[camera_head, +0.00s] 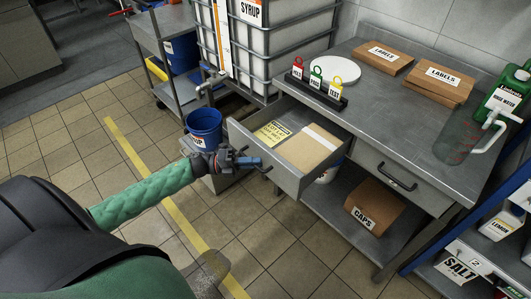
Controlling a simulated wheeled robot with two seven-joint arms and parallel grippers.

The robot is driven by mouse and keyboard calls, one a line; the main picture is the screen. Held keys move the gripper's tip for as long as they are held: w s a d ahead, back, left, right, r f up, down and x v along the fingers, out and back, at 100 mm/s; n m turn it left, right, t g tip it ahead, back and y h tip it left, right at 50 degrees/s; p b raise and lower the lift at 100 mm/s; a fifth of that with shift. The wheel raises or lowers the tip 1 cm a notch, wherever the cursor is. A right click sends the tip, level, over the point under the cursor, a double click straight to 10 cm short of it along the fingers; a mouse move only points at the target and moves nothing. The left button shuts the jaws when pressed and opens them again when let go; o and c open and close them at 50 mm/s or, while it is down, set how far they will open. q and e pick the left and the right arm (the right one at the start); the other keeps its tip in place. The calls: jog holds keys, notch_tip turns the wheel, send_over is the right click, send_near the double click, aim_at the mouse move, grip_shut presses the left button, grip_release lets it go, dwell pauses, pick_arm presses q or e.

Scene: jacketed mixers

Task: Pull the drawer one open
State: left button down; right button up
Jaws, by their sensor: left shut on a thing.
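The left-hand drawer (291,184) of the steel table stands pulled well out from the table front. Inside lie a yellow printed sheet (272,134) and a brown packet with a white band (310,148). My left gripper (254,164) is at the drawer's front, shut on its handle, which the fingers mostly hide. My left arm, in a green sleeve, reaches in from the left. A second drawer (390,177) to the right is closed, with its dark handle showing. My right gripper is not in view.
The table top (375,113) holds a tag stand (316,92), a white disc (333,70), label packets (437,82) and a clear jug (459,139). A blue bucket (205,127) stands left of the drawer. A caps box (375,206) is on the lower shelf. Floor in front is mostly clear.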

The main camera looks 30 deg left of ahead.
pick_arm(q)
jog(key=s, duration=0.2)
jog(key=s+a, duration=0.1)
jog(key=shift+s+a, duration=0.15)
jog(key=shift+s, duration=0.2)
jog(key=shift+s+a, duration=0.35)
jog(key=shift+s, duration=0.55)
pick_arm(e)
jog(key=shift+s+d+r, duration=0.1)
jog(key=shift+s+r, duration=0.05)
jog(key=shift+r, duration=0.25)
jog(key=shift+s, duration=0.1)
pick_arm(q)
jog(key=c, duration=1.8)
grip_release()
jog(key=shift+o, duration=0.2)
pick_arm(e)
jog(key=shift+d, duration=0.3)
